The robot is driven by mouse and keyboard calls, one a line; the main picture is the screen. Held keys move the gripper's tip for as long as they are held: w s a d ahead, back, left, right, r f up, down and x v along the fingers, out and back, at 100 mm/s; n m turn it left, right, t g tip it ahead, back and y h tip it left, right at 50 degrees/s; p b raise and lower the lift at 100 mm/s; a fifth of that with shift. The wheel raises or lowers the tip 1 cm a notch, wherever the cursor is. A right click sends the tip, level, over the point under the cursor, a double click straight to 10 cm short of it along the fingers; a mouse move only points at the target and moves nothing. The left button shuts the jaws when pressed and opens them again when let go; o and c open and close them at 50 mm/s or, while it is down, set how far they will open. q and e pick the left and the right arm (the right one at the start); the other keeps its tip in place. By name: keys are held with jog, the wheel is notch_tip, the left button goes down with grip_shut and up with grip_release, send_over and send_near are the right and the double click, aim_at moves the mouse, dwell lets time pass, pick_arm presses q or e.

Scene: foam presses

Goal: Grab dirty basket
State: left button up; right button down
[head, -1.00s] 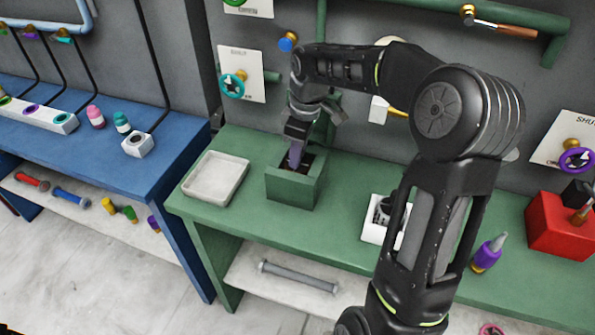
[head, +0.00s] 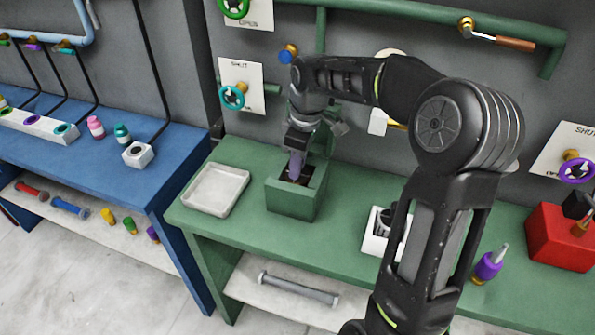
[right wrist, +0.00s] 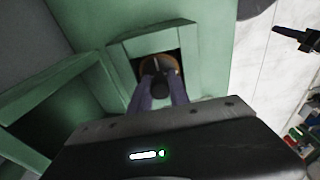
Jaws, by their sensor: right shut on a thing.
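My right gripper (head: 296,168) reaches down into a square green box (head: 292,203) on the green bench. In the right wrist view its two purple fingers (right wrist: 158,92) are shut on a dark, rounded knob (right wrist: 160,86). A brownish round rim (right wrist: 174,66) shows just behind the knob, inside the dark opening. This looks like the basket with its handle, but most of it is hidden in the box, and I cannot see whether it is dirty. My left gripper is in neither view.
A pale empty tray (head: 214,190) lies left of the box. A white holder (head: 376,243) stands to its right, partly behind my arm. Further right are a purple bottle (head: 487,266) and a red box (head: 562,240). A blue bench (head: 95,180) stands at the left.

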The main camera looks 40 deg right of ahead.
notch_tip(320, 180, up, 10)
jog(key=shift+f+b, duration=0.1)
jog(key=shift+b, duration=0.3)
dwell(0.5)
